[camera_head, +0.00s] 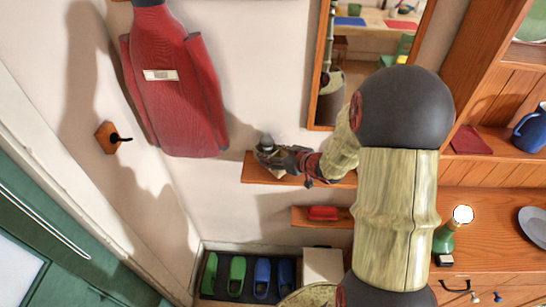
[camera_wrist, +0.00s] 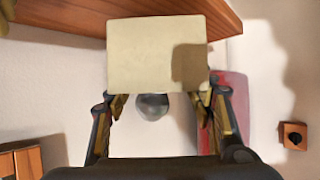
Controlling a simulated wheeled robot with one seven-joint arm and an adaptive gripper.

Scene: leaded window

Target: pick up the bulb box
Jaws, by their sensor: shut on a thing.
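The bulb box is a pale cream block (camera_wrist: 145,50) in the wrist view, just beyond my fingertips. A grey rounded bulb-like end (camera_wrist: 152,107) shows at its lower edge, between the fingers. My gripper (camera_wrist: 161,105) is shut on the box, one finger at each side. In the head view my gripper (camera_head: 287,161) is at the left part of the upper wooden shelf (camera_head: 255,174). The grey bulb-like top (camera_head: 267,144) shows there, while my fingers hide much of the box. I cannot tell whether the box touches the shelf.
A lower shelf (camera_head: 300,217) holds a red item (camera_head: 323,213). A red garment (camera_head: 180,95) hangs on the wall to the left, near a wall hook (camera_head: 108,138). A mirror (camera_head: 330,95) is above the shelf. Green and blue shoes (camera_head: 237,277) stand on the floor below.

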